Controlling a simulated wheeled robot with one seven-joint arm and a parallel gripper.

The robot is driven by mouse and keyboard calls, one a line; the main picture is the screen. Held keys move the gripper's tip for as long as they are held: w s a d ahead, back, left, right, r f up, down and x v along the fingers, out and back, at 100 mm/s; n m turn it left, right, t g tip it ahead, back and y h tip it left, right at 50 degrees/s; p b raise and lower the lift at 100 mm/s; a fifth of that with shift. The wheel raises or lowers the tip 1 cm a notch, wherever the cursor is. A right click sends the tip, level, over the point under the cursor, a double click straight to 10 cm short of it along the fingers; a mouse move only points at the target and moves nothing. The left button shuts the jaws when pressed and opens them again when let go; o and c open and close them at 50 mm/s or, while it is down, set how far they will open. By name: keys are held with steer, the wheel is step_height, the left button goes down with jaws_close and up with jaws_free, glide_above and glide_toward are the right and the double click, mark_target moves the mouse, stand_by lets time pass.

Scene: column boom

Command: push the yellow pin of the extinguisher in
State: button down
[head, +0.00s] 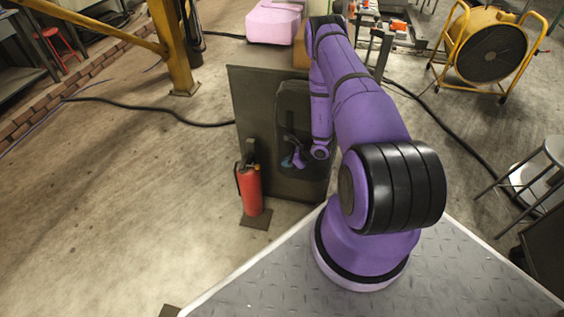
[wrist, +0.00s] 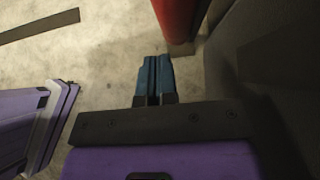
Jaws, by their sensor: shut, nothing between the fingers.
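The red extinguisher (head: 250,190) stands upright on a small dark plate (head: 256,220) on the floor, with a black head and handle on top. Its yellow pin cannot be made out in either view. My gripper (head: 287,162) is to the right of the extinguisher's upper part in the head view, with a gap between them. In the wrist view, the two blue fingers of my gripper (wrist: 154,66) are together and empty. Part of the red extinguisher (wrist: 177,18) shows beyond and slightly right of the fingertips there, apart from them.
A dark upright panel (head: 262,110) stands directly behind the extinguisher and my gripper. A black cable (head: 150,112) runs along the floor to the panel. The floor left of the extinguisher is clear. A yellow-framed fan (head: 497,52) and a stool (head: 540,165) are far right.

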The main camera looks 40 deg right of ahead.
mark_target(259, 166)
steer(key=w+a+f, duration=0.5)
steer(key=w+a, duration=0.1)
steer(key=w, duration=0.1)
steer(key=shift+w, duration=0.35)
steer(key=shift+w+a, duration=0.85)
steer(key=shift+w, duration=0.25)
